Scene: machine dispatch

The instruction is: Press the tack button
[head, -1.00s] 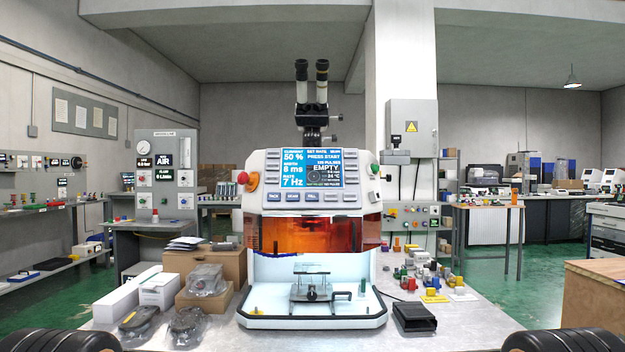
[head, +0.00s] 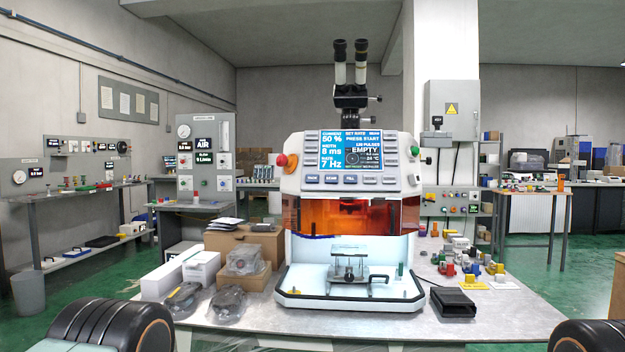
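The tack button (head: 312,180) is the leftmost of a row of small buttons under the blue screen (head: 351,150) of the white machine (head: 408,160). Its small label is blurred. The seam button (head: 331,180) and the fill button (head: 350,180) sit just right of it. The screen reads 50 %, 8 ms, 7 Hz, PRESS START and EMPTY. Neither of my grippers shows in the head view, and nothing touches the buttons.
A red knob (head: 281,160) is on the machine's left side. An orange window (head: 350,216) is above a work bay with a small fixture (head: 349,266). Cardboard boxes (head: 245,240) stand at left, small coloured parts (head: 470,266) at right. Dark rounded parts of mine fill both lower corners.

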